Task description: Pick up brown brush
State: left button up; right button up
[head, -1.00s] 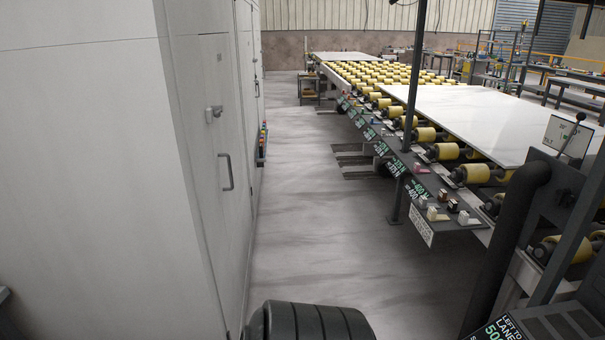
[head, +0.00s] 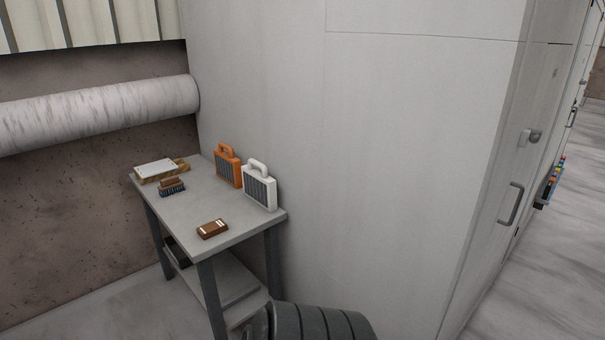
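A brown brush (head: 171,183) with dark bristles lies near the back left of a small grey table (head: 196,205) in the head view. Its bristles face down onto the tabletop. A second brown block-shaped thing (head: 212,229) with white marks lies near the table's front edge; I cannot tell whether it is also a brush. Neither of my grippers is in view.
An orange case (head: 228,166) and a white case (head: 259,185) stand upright at the table's right side, beside a large white cabinet (head: 400,130). A tray with paper (head: 160,170) lies at the back. A thick pipe (head: 95,115) runs along the wall. Floor shows at lower left.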

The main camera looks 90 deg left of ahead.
aim_at(171, 184)
jog(key=u, duration=3.65)
jog(key=i+j+z, duration=0.15)
jog(key=i+j, duration=0.3)
jog(key=i, duration=0.15)
jog(key=i+j+z, duration=0.1)
jog(key=i+j, duration=0.4)
jog(key=i, duration=0.05)
